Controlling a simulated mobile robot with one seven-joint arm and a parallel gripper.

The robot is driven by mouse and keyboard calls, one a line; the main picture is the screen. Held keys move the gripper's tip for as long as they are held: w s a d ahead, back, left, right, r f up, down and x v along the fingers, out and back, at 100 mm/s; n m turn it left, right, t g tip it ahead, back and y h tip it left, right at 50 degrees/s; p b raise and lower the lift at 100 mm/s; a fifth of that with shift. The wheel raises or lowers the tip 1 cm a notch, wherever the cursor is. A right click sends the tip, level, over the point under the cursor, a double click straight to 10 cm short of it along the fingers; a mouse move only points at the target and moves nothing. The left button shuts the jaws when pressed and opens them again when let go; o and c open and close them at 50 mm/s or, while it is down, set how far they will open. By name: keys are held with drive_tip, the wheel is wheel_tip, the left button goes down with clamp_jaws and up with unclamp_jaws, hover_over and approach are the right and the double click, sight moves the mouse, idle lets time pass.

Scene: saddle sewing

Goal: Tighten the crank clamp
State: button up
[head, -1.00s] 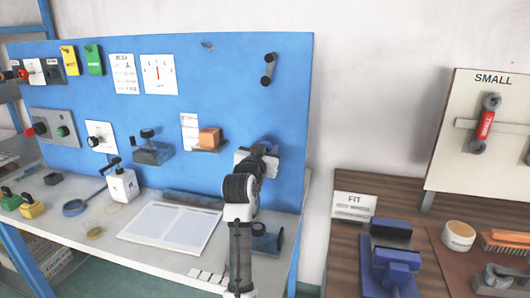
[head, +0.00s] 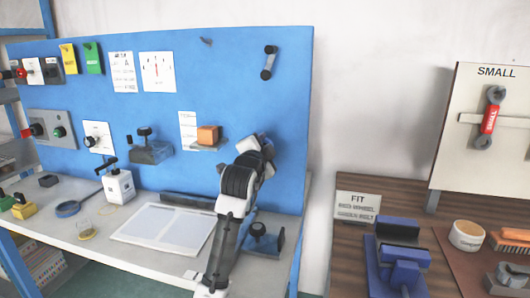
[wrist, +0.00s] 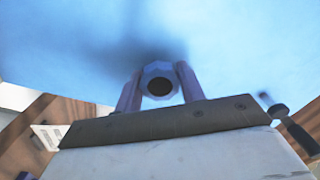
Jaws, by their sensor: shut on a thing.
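In the wrist view my gripper (wrist: 158,72) has its two fingers on either side of a grey, faceted round knob (wrist: 150,70) with a dark centre, against the blue board. It is shut on this knob. In the head view my gripper (head: 263,144) is at the lower right of the blue board (head: 230,85); my arm hides the fingers and the held part. I cannot tell whether the knob belongs to the crank clamp. A dark crank handle (head: 268,62) sits higher on the board, clear of my gripper.
An orange block (head: 208,134) on a small shelf is just left of my gripper. A blue fixture with a black knob (head: 262,240) stands on the bench below. A white box with a crank (head: 118,186) is further left. A wooden table (head: 350,245) is at the right.

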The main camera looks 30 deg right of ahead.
drive_tip(key=m+b, duration=0.1)
drive_tip(key=m, duration=0.3)
drive_tip(key=shift+f+m, duration=0.1)
drive_tip(key=shift+m, duration=0.2)
drive_tip(key=shift+m+b, duration=0.65)
drive_tip(key=shift+m, duration=1.25)
drive_tip(key=o, duration=1)
drive_tip(key=shift+s+a, duration=0.1)
drive_tip(key=b+v, duration=0.3)
drive_tip(key=v, duration=1)
drive_tip(key=shift+s+a, duration=0.2)
drive_tip(key=shift+s, duration=0.05)
